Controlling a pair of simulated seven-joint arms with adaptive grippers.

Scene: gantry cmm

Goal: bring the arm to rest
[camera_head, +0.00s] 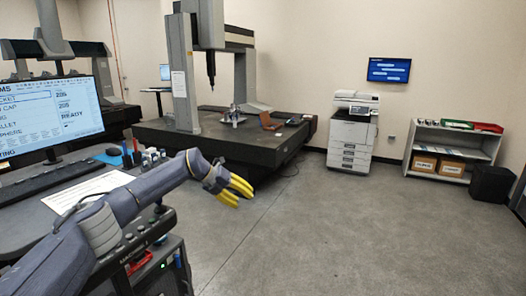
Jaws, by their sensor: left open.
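My left arm comes in from the lower left and reaches out past the desk. My left gripper (236,190), with yellow fingers, is open and empty. It hangs over the open grey floor (310,240), just right of the desk, and touches nothing. My right gripper is not in view.
A desk on the left bears a monitor (48,113), a keyboard (40,181) and a paper sheet (88,192). A dark control unit (150,240) sits below my arm. Behind stands a gantry measuring machine (210,150). A printer (352,135) and shelf (452,150) line the back wall.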

